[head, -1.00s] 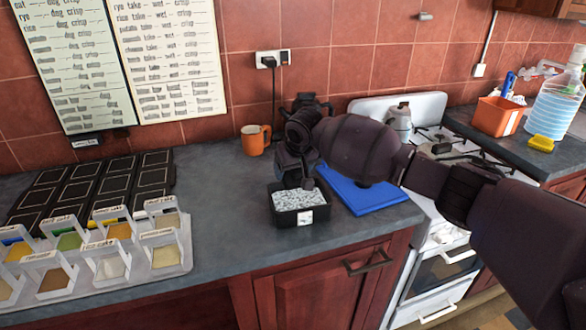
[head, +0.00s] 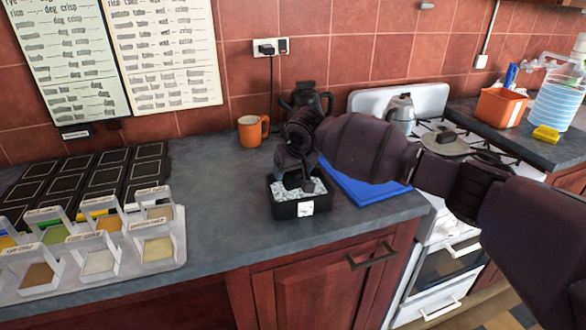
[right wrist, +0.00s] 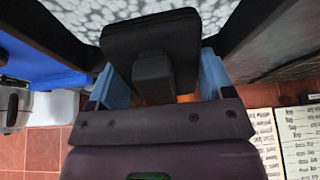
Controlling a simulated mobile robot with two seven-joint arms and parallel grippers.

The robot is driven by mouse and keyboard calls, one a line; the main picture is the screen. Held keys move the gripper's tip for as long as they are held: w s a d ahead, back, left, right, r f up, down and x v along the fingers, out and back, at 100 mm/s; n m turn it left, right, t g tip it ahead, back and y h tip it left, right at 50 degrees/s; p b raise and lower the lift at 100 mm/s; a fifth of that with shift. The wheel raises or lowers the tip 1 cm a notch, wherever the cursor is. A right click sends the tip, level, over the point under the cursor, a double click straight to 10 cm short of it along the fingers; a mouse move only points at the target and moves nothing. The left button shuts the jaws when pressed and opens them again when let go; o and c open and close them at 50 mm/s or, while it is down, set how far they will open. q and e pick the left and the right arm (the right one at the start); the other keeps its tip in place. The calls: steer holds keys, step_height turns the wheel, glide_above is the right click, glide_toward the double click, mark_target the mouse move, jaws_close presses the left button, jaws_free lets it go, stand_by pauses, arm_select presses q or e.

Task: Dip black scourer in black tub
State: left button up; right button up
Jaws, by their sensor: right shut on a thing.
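The black tub (head: 290,210) stands on the grey worktop near its front edge, with a white label on its front and pale speckled contents inside. My right gripper (head: 297,176) points down into the tub from above. In the right wrist view its bluish fingers are shut on the handle of the black scourer (right wrist: 150,42), a dark square pad. The pad is over the speckled contents; whether it touches them I cannot tell. In the head view the gripper covers most of the scourer. My left gripper is not in view.
A blue board (head: 365,188) lies right of the tub, partly under my arm. A rack of small sample trays (head: 160,250) is at left. The stove (head: 440,215) is at right.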

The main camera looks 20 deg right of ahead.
mark_target(293, 181)
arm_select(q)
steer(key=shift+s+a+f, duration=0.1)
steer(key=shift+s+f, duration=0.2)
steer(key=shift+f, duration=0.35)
arm_select(e)
steer(key=shift+s+a+f+g, duration=0.15)
steer(key=shift+s+f, duration=0.1)
steer(key=shift+f, duration=0.7)
steer(key=shift+s+d+f+g, duration=0.15)
steer(key=shift+s+f, duration=0.1)
steer(key=shift+f, duration=0.65)
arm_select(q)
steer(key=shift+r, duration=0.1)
arm_select(e)
steer(key=shift+a+r, duration=0.1)
steer(key=shift+w+r+p, duration=0.2)
steer(key=shift+r+p, duration=0.55)
steer(key=shift+r, duration=0.3)
steer(key=shift+w+r+p, duration=0.2)
steer(key=shift+r+p, duration=0.5)
steer(key=shift+r, duration=0.35)
steer(key=shift+w+r+p, duration=0.1)
steer(key=shift+r+p, duration=1.2)
steer(key=shift+r, duration=0.65)
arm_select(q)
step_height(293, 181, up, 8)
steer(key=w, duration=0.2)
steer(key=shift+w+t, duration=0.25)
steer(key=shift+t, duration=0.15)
